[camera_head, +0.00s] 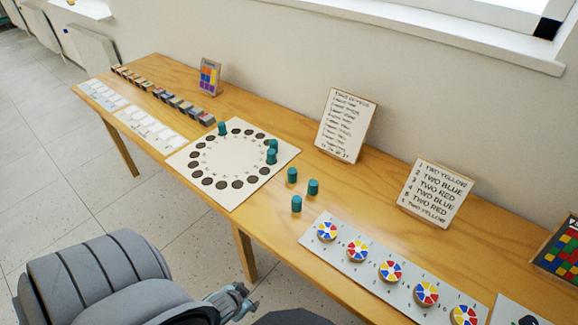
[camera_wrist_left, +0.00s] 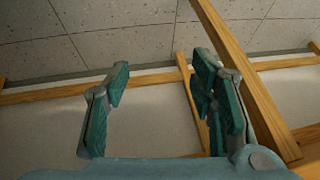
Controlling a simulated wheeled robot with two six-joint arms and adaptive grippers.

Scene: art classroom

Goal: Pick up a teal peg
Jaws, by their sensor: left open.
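Three teal pegs stand loose on the wooden table (camera_head: 262,207) in the head view: one at the back (camera_head: 292,175), one to the right (camera_head: 313,187) and one nearest the front edge (camera_head: 296,204). Three more teal pegs stand on the white board with a ring of dark holes (camera_head: 212,192): one at its far side (camera_head: 222,128) and two close together at its right (camera_head: 272,145). My left gripper (camera_head: 238,301) is in front of the table edge, apart from the pegs. In the left wrist view (camera_wrist_left: 160,82) its fingers are wide apart with nothing between them.
A strip with several colour wheels (camera_head: 358,267) lies right of the loose pegs. Two text signs (camera_head: 345,125) (camera_head: 437,193) stand at the wall side. White cards (camera_head: 150,131) and small blocks (camera_head: 172,99) lie at the far left. Table legs (camera_wrist_left: 240,75) show in the wrist view.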

